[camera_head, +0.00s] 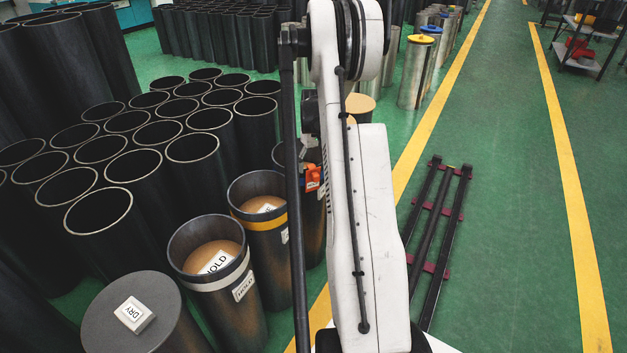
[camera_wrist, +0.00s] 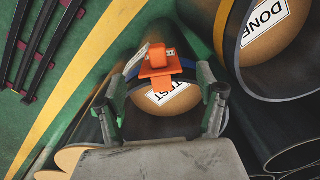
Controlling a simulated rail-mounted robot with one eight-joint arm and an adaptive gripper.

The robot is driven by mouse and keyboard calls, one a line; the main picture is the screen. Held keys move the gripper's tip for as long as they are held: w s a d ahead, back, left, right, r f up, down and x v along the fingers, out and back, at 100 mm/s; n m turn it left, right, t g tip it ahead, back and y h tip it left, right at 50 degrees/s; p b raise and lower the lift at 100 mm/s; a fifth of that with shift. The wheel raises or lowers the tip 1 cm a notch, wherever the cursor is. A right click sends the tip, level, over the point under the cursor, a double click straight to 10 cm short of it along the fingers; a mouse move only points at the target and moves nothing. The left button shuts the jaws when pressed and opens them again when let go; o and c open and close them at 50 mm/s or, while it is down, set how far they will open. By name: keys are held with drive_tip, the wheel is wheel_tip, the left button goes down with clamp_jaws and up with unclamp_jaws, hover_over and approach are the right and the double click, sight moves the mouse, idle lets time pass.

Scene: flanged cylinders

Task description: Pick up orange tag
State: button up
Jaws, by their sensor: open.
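The orange tag (camera_wrist: 160,67) sits at the rim of a dark cylinder with a blue band (camera_wrist: 133,68) in the wrist view. A brown surface inside that cylinder bears a label reading TEST (camera_wrist: 167,92), partly covered by the tag. My gripper (camera_wrist: 161,98) is open, with one finger on each side of the tag in the picture and nothing between them gripped. The gap in depth between fingers and tag is hard to judge. In the head view the orange tag (camera_head: 312,178) shows just left of my white arm, which hides much of that cylinder.
Beside it stand a yellow-banded cylinder (camera_head: 263,226), labelled DONE in the wrist view (camera_wrist: 264,22), and a white-banded HOLD cylinder (camera_head: 225,290). A grey-topped cylinder with a DRY block (camera_head: 134,314) is front left. Open black tubes (camera_head: 135,170) crowd the left. Green floor right holds a dark rack (camera_head: 437,235).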

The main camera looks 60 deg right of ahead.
wheel_tip(320, 180, down, 3)
drive_tip(key=shift+r+b, duration=0.1)
drive_tip(key=shift+b, duration=0.2)
drive_tip(key=c, duration=1)
drive_tip(key=shift+r, duration=0.15)
drive_tip(key=shift+s+r+p, duration=0.1)
drive_tip(key=shift+r+p, duration=0.15)
drive_tip(key=shift+p, duration=0.05)
wheel_tip(320, 180, up, 6)
drive_tip(key=shift+r+p, duration=0.1)
drive_tip(key=shift+p, duration=0.8)
drive_tip(key=s, duration=0.6)
drive_tip(key=s+d+p, duration=0.1)
drive_tip(key=s, duration=0.6)
drive_tip(key=s+p, duration=0.1)
drive_tip(key=s, duration=0.5)
drive_tip(key=shift+s+d, duration=0.35)
